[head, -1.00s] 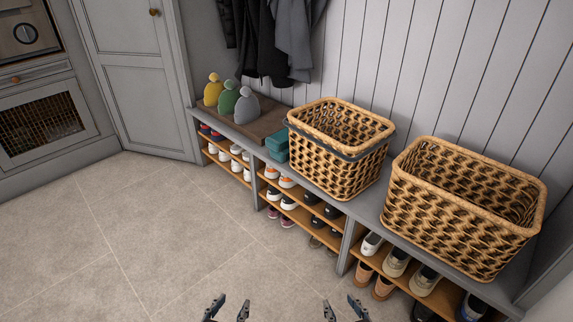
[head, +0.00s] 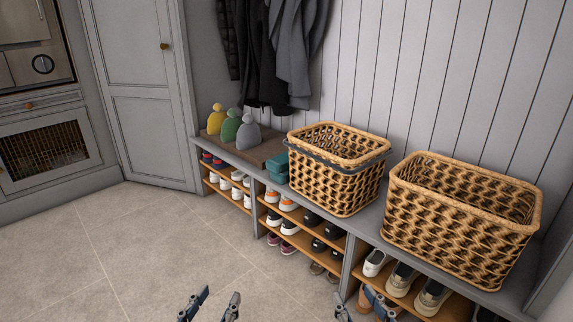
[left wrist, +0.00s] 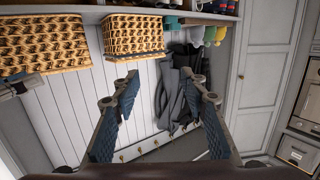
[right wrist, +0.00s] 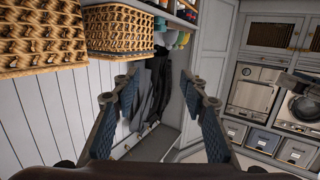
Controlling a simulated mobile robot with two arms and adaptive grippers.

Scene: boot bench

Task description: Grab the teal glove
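The teal glove (head: 277,166) appears as a small teal bundle on the grey bench, just left of the smaller wicker basket (head: 336,170). The basket stands close beside it and hides part of its right side. My left gripper (head: 210,306) is open and empty at the bottom of the head view, well short of the bench. Its spread fingers show in the left wrist view (left wrist: 168,92). My right gripper (head: 376,304) is at the bottom edge, in front of the shoe shelves. The right wrist view (right wrist: 164,90) shows it open with nothing between its fingers.
A larger wicker basket (head: 460,210) stands on the bench at right. Yellow, green and grey hats (head: 247,132) stand on a brown tray (head: 266,151) to the left. Several shoes fill the shelves (head: 285,222) below. Dark coats (head: 285,55) hang above. The floor (head: 120,240) is clear.

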